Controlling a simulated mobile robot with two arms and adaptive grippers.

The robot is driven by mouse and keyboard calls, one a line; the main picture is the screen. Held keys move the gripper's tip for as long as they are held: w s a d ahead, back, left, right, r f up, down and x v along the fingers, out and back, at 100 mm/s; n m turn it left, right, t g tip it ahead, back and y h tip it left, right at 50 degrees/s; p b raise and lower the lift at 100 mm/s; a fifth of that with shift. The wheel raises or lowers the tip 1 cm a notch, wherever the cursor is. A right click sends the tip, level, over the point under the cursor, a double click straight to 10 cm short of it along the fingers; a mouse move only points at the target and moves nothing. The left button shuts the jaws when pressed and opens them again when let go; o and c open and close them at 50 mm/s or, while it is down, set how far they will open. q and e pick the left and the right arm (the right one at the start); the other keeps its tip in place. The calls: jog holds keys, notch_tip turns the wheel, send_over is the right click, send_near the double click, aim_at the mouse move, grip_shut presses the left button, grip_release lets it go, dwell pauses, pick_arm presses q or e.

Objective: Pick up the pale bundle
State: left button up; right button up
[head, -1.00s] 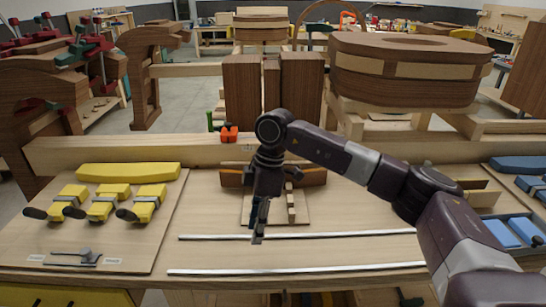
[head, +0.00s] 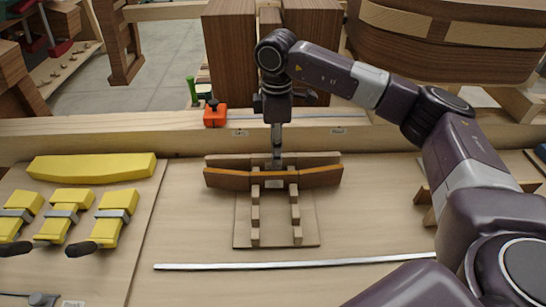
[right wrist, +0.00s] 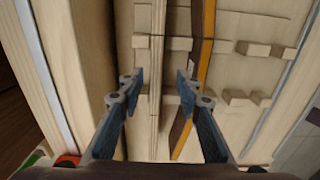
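The pale bundle (head: 322,158), thin light wooden strips, stands at the back of a small slotted wooden rack (head: 275,225), behind a brown board with an orange top edge (head: 225,179). In the right wrist view the bundle (right wrist: 155,120) runs lengthwise between the two fingers. My right gripper (head: 277,160) points down at the bundle; in the wrist view its fingers (right wrist: 159,80) are open, with a gap visible on each side of the bundle. The dark arm above hides the bundle's middle in the head view. My left gripper is not in view.
A pale beam (head: 130,135) runs behind the rack, with a red-orange block (head: 214,114) on it. Yellow clamps (head: 70,203) and a yellow piece (head: 92,167) lie on a board at left. A metal strip (head: 290,262) lies in front of the rack.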

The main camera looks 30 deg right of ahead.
jog(key=shift+a+f+p, duration=0.1)
jog(key=shift+f+p, duration=0.2)
jog(key=shift+f, duration=0.05)
jog(key=f+p, duration=0.1)
jog(key=f, duration=0.1)
jog(key=w+f+p, duration=0.1)
jog(key=f, duration=0.1)
jog(key=shift+a+f, duration=0.1)
jog(key=shift+f, duration=0.35)
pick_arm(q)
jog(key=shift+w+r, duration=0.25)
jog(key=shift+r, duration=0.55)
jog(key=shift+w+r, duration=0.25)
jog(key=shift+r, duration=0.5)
pick_arm(e)
jog(key=shift+r, duration=0.1)
grip_shut()
